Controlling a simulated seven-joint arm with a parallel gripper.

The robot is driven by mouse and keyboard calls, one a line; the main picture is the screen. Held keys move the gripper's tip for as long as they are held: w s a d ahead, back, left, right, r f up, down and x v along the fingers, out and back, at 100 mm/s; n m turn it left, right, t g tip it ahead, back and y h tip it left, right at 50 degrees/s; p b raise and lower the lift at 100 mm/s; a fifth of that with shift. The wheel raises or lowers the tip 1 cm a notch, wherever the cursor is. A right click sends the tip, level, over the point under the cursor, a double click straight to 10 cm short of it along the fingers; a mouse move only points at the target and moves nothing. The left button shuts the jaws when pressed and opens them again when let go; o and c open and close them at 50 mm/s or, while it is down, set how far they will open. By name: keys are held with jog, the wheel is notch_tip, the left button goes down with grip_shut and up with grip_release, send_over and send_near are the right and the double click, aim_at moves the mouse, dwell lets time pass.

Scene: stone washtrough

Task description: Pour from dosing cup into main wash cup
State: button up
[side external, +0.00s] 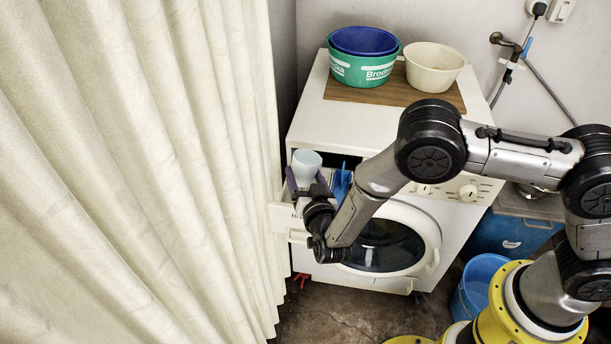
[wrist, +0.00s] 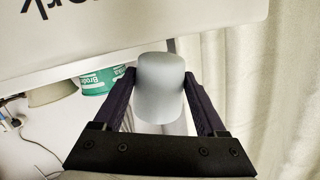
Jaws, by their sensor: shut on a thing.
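A pale blue-white cup (side external: 306,160) is held between the dark purple fingers of my gripper (side external: 305,182), at the left front corner of the washing machine. In the wrist view the cup (wrist: 160,88) sits between both fingers, and its inside and contents cannot be seen. The machine's drawer (side external: 281,217) is pulled out at the upper left of its front, with my gripper over it. A blue part (side external: 341,181) shows in the dark drawer opening, right of the cup. My wrist hides much of the drawer, and I cannot make out a separate main wash cup.
The white washing machine (side external: 312,110) has a round door (side external: 432,232) below my arm. On top, a green basin (side external: 360,72) with a blue one (side external: 363,41) inside and a cream basin (side external: 434,68) stand on a brown board (side external: 385,96). A cream curtain (side external: 150,170) hangs close on the left.

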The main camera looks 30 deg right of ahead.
jog(key=shift+a+r+m+g+y, duration=0.2)
jog(key=shift+m+g+y, duration=0.15)
jog(key=shift+m, duration=0.55)
dwell(0.3)
jog(key=shift+m+y, duration=0.25)
jog(key=shift+m, duration=0.25)
jog(key=shift+m+y, duration=0.3)
jog(key=shift+m, duration=0.1)
jog(key=shift+r+g, duration=0.1)
jog(key=shift+g, duration=0.15)
dwell(0.5)
